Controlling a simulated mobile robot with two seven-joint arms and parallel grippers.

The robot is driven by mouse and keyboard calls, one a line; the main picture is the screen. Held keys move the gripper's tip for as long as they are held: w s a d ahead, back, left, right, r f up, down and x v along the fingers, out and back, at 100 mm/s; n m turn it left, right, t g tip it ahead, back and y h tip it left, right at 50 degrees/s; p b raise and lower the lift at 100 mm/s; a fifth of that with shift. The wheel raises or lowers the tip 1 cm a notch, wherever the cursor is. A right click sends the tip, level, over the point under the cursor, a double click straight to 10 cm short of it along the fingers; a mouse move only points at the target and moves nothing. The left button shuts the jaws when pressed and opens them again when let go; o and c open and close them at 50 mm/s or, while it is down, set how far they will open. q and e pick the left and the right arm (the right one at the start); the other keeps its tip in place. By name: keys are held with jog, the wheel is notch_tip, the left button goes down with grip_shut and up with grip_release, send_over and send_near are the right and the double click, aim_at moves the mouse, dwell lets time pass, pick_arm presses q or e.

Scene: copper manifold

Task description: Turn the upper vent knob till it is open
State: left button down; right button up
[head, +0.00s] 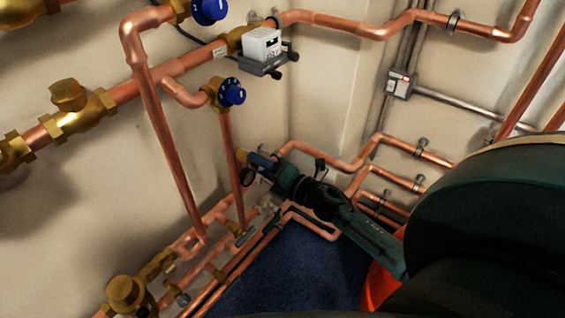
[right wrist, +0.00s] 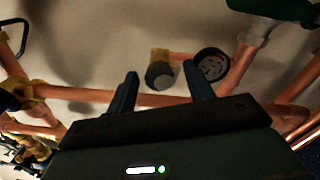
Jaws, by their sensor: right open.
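My right gripper (head: 258,167) reaches in from the lower right in the head view, close to the wall pipes. In the right wrist view its two fingers (right wrist: 160,72) are apart and nothing is held. A grey round-capped knob (right wrist: 160,76) on a brass fitting shows between the fingertips, apparently beyond them. A black ribbed round knob (right wrist: 211,65) shows just right of the right fingertip. I cannot tell for sure which is the upper vent knob, nor how far it is turned. In the head view the gripper partly hides this spot. My left gripper is not in view.
Blue dial knobs (head: 231,92) sit on the copper pipes above the gripper. A white box device (head: 262,45) is higher up. Brass valves (head: 80,105) line the left pipe. Low pipes (head: 215,250) run beneath. Blue floor (head: 300,275) is clear.

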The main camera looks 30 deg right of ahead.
jog(key=v, duration=1.2)
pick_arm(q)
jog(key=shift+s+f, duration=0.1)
pick_arm(e)
jog(key=shift+w, duration=0.1)
jog(key=s+a+r+m+g+h, duration=0.1)
jog(key=s+a+r+m, duration=0.1)
jog(key=s+a+m, duration=0.55)
jog(key=s+a+r+m+g+h, duration=0.1)
jog(key=s+a+m+g, duration=0.15)
jog(key=a+m, duration=0.9)
pick_arm(q)
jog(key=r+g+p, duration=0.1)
jog(key=p, duration=0.5)
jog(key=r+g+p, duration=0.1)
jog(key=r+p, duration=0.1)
jog(key=p, duration=0.4)
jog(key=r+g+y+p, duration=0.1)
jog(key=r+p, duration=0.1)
jog(key=p, duration=0.5)
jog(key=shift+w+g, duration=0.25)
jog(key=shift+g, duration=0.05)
pick_arm(e)
notch_tip(320, 180, up, 6)
jog(key=d+m+g, duration=0.2)
jog(key=m+g, duration=0.1)
jog(key=shift+s+d+f+m, duration=0.2)
jog(key=shift+d+m, duration=0.1)
jog(key=shift+m, duration=0.1)
